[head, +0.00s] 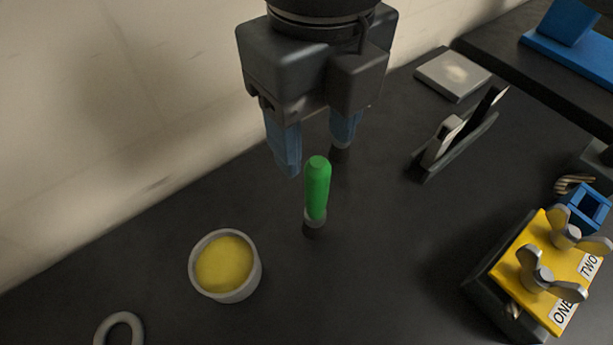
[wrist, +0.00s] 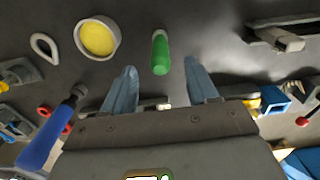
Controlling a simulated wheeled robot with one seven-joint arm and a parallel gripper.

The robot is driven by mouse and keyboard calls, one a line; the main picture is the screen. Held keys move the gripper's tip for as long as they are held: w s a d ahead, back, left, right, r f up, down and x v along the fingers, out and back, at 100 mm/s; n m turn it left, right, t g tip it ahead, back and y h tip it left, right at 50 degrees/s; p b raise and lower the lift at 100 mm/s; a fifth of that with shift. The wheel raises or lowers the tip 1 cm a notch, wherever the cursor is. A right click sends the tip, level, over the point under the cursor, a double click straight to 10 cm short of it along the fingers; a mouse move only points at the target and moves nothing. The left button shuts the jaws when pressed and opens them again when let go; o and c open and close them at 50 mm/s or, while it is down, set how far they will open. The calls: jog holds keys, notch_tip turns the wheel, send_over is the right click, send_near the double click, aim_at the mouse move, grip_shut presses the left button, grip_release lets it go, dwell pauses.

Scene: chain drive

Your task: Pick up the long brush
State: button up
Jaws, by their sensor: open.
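An upright green handle (head: 317,185), seemingly the long brush, has a grey collar at its lower end and stands on the dark worktop; its bristles cannot be made out. In the wrist view the green handle (wrist: 160,52) shows ahead of and roughly midway between the fingers. My gripper (head: 316,156) is open and empty, with two blue fingers pointing down.
A grey cup with yellow contents (head: 225,265) stands left of the green handle, near a grey ring (head: 119,328). A yellow block with wing nuts (head: 550,270) is at right. A dark slotted holder (head: 455,143) and grey plate (head: 452,75) stand behind. A pale wall borders the left.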

aim_at(315, 181)
jog(key=shift+w+f, duration=0.1)
jog(key=shift+f, duration=0.5)
jog(key=f, duration=0.6)
jog(key=shift+s+f+p, duration=0.2)
jog(key=shift+f+p, duration=0.1)
grip_shut()
